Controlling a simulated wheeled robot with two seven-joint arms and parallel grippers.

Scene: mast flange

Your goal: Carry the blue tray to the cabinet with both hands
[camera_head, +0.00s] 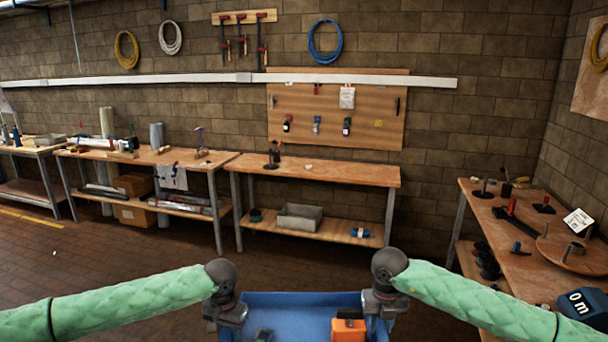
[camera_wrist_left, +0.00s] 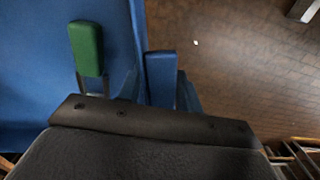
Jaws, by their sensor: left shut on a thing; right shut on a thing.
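The blue tray (camera_head: 290,303) is at the bottom centre of the head view, held between my two grippers; its near part is cut off by the frame edge. My left gripper (camera_head: 228,316) is shut on the tray's left side. My right gripper (camera_head: 381,304) is shut on its right side. An orange and black item (camera_head: 348,329) and a dark grey item (camera_head: 264,335) are in the tray. The left wrist view shows the tray's blue surface (camera_wrist_left: 35,50) and a green-tipped part (camera_wrist_left: 86,48). I cannot make out a cabinet.
A wooden workbench (camera_head: 330,173) with a lower shelf stands ahead against the brick wall. Another bench (camera_head: 140,157) is to its left. A bench with tools (camera_head: 500,228) runs along the right side, close to my right arm. The brick floor (camera_head: 150,240) ahead and left is clear.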

